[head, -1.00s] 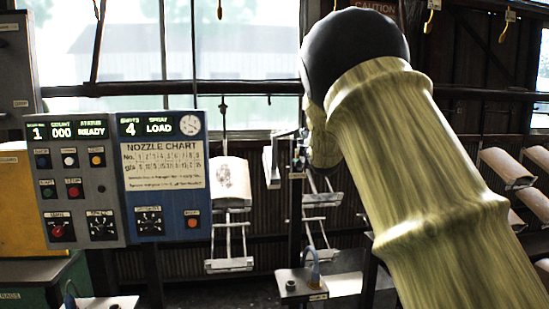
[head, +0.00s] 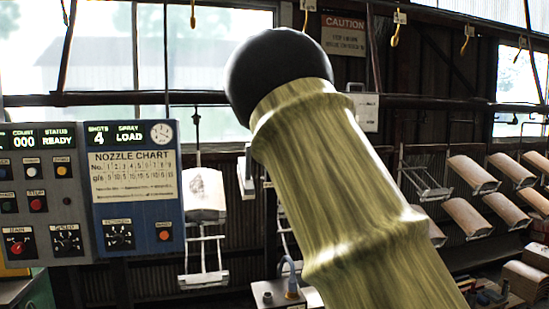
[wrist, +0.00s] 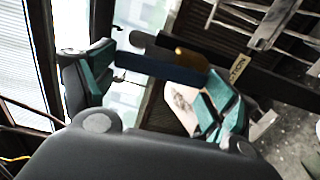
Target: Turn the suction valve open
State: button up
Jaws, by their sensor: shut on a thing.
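In the wrist view, my gripper (wrist: 157,85) has its teal-padded fingers on either side of a blue lever (wrist: 165,70), shut on it. The lever lies nearly across the picture, tilted slightly down to the right. A brass-coloured part (wrist: 191,59) sits by its right end. A dark bar with a label ending in "TION" (wrist: 237,70) runs behind it, beside the right finger. In the head view, my own arm hides the gripper and the lever. How far the valve is turned cannot be told.
In the head view, a control panel (head: 135,190) with a nozzle chart stands left. A tile hanger (head: 203,255) hangs beside it. Racks of curved tiles (head: 472,175) are at the right. A small grey stand with a blue hose (head: 290,280) is low in the middle.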

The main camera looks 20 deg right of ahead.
jog(key=o, duration=1.3)
jog(key=shift+d, duration=0.25)
jog(key=shift+a, duration=0.25)
jog(key=s, duration=0.4)
jog(key=s+a, duration=0.1)
jog(key=s, duration=0.7)
jog(key=shift+a, duration=0.35)
